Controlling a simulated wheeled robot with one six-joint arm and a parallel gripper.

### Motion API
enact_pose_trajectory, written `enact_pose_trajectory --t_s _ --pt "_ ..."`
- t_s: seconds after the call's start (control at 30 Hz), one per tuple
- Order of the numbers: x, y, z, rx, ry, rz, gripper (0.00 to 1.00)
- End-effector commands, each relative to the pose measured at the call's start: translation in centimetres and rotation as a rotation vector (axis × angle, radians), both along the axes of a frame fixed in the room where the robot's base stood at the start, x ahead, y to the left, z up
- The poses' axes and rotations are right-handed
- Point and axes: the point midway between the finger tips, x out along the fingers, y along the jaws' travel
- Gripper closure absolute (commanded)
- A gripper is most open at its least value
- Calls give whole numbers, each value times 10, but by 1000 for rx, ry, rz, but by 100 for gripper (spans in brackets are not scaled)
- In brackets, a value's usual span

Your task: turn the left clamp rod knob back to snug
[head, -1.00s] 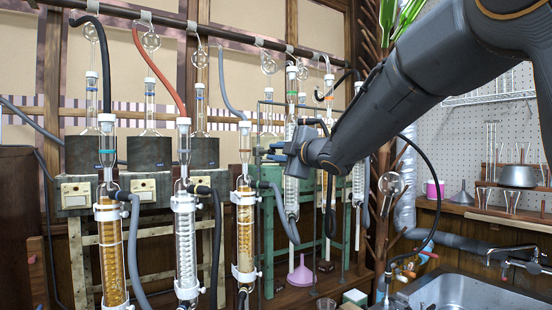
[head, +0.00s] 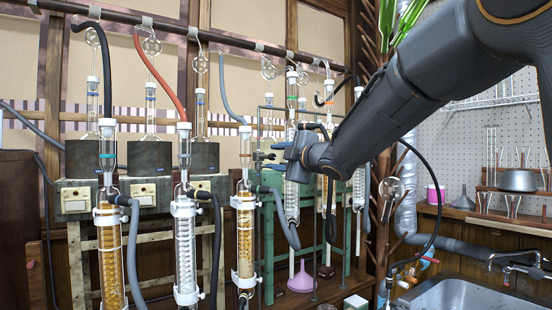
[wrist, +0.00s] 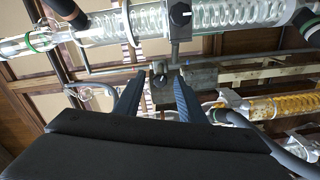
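My gripper (head: 287,151) is at the green stand in the middle of the head view, in front of the condensers there. In the wrist view its two dark fingers (wrist: 157,92) stand apart with a gap between them. A small dark knob (wrist: 160,79) on a grey clamp block shows just beyond the fingertips, between them. I cannot tell whether either finger touches it. A second black knob (wrist: 180,13) sits on the clamp at a clear coiled condenser (wrist: 225,14). In the head view the knobs are too small to tell apart behind the gripper.
Several condensers with amber or clear coils stand at the left, one amber column (head: 245,235) near my gripper. Hoses, such as a grey one (head: 281,215), hang close by. A sink (head: 470,295) is at the lower right.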

Motion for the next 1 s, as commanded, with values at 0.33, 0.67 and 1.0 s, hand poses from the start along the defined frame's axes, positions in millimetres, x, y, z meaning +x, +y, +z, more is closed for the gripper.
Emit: enact_pose_trajectory --t_s 0.33,0.67,1.0 --pt "-42 -29 1 0 -2 -1 63" --pt "-63 -42 0 0 -2 1 63" --pt "-63 -42 1 0 -2 1 63"
